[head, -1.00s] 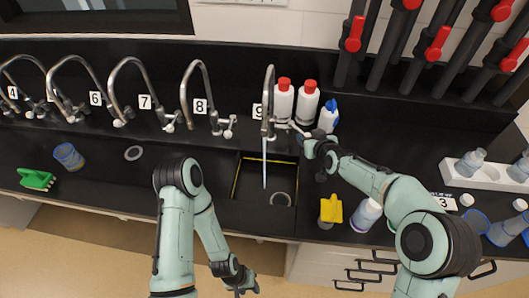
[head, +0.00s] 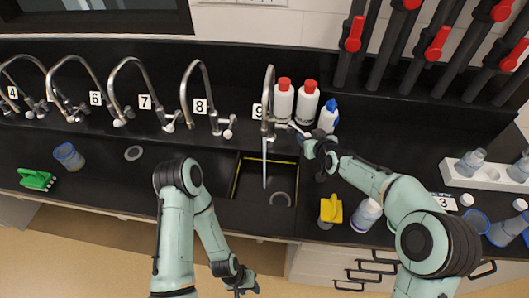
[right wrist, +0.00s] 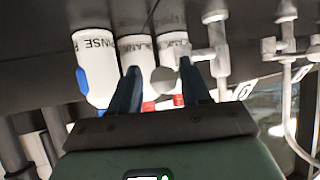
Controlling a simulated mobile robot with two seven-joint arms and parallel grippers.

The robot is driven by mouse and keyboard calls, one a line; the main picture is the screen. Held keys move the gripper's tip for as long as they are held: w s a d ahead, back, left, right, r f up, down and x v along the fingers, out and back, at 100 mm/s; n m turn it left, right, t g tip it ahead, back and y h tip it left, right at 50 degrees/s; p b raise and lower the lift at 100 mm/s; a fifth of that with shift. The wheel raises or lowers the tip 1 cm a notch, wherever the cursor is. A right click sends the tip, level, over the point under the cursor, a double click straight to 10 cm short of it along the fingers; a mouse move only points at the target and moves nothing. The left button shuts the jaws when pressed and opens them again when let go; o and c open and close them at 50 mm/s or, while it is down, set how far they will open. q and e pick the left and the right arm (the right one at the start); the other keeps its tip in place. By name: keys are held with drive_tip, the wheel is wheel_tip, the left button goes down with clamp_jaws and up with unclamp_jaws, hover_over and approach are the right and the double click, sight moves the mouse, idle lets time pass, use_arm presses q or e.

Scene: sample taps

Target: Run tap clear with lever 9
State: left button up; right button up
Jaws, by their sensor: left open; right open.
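Tap 9 (head: 268,100) is a tall curved metal tap behind the sink, beside its "9" label (head: 257,111). A stream of water (head: 264,165) runs from its spout into the sink (head: 240,190). Its lever (head: 295,127) points right toward my right gripper (head: 308,141). In the right wrist view, the lever's round end (right wrist: 163,80) shows between the two blue fingers of my open right gripper (right wrist: 158,85); I cannot tell whether they touch it. My left gripper (head: 242,281) is open and empty, low in front of the counter.
White bottles with red caps (head: 307,103) and a blue-topped bottle (head: 328,116) stand close behind my right gripper. Tap 8 (head: 198,90) and other taps stand to the left. A yellow-topped item (head: 331,210) is right of the sink. The counter left of the sink is mostly clear.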

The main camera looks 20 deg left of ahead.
drive_tip(key=shift+a, duration=0.1)
idle(0.3)
drive_tip(key=s+a+b, duration=0.2)
drive_tip(key=s+a, duration=0.2)
drive_tip(key=a, duration=0.1)
use_arm(q)
drive_tip(key=s+f+b, duration=0.2)
drive_tip(key=s+f, duration=0.1)
drive_tip(key=f, duration=0.2)
drive_tip(key=shift+s+f, duration=0.2)
drive_tip(key=shift+s, duration=0.15)
use_arm(e)
drive_tip(key=v, duration=0.6)
drive_tip(key=shift+d+r, duration=0.25)
drive_tip(key=shift+d, duration=0.1)
